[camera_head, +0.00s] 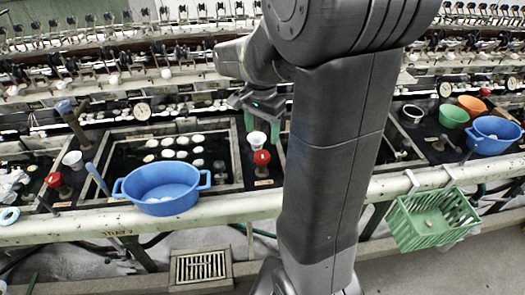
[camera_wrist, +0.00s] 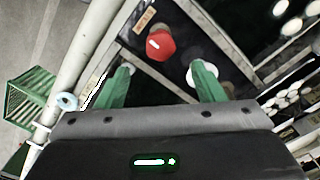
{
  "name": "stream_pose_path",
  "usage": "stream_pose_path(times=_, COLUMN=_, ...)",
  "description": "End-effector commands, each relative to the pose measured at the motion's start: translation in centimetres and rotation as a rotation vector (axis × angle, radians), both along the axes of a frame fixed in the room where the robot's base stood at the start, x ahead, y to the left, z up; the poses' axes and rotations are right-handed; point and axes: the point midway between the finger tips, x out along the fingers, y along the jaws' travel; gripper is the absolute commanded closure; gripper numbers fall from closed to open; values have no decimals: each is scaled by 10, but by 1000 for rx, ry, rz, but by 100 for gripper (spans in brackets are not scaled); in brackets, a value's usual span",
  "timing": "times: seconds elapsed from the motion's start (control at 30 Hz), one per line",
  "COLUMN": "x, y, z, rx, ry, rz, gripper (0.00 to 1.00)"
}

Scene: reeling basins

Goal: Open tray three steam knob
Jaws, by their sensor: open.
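A red round knob (camera_head: 262,158) stands on a dark panel at the right of the basin with white cocoons, just below my gripper (camera_head: 262,128). Its label plate is too small to read, so I cannot tell which tray it serves. In the wrist view the red knob (camera_wrist: 160,44) lies ahead of my gripper (camera_wrist: 162,78), roughly centred between the two green fingers. The fingers are open, empty and apart from the knob. A second red knob (camera_head: 56,180) stands at the far left. My arm hides the panel to the right.
A white cup (camera_head: 257,139) stands close behind the knob, partly behind a finger in the wrist view (camera_wrist: 194,77). A blue tub (camera_head: 162,188) sits left of it. A green basket (camera_head: 430,220) hangs at right.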

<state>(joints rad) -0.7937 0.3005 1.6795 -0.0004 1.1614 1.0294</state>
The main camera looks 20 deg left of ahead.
Motion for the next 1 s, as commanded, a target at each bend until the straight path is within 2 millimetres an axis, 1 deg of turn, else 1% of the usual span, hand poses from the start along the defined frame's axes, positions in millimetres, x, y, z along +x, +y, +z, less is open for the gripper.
stream_pose_path(times=0.03, x=0, y=-1, z=-13, rx=-5, ry=4, rz=0, gripper=38)
stream_pose_path(times=0.2, x=0, y=0, z=-47, rx=-3, ry=4, rz=0, gripper=38)
stream_pose_path(times=0.3, x=0, y=0, z=-62, rx=-2, ry=3, rz=0, gripper=38)
stream_pose_path(times=0.4, x=0, y=0, z=-73, rx=-1, ry=2, rz=0, gripper=38)
stream_pose_path(times=0.57, x=0, y=0, z=-80, rx=0, ry=0, rz=0, gripper=38)
stream_pose_path(times=0.8, x=0, y=0, z=-81, rx=0, ry=0, rz=0, gripper=38)
stream_pose_path(times=0.83, x=0, y=0, z=-81, rx=0, ry=0, rz=0, gripper=40)
stream_pose_path(times=0.87, x=0, y=0, z=-81, rx=0, ry=0, rz=0, gripper=46)
stream_pose_path(times=0.9, x=0, y=0, z=-81, rx=0, ry=0, rz=0, gripper=54)
stream_pose_path(times=0.97, x=0, y=0, z=-81, rx=0, ry=0, rz=0, gripper=65)
stream_pose_path(times=1.0, x=0, y=0, z=-81, rx=0, ry=0, rz=0, gripper=73)
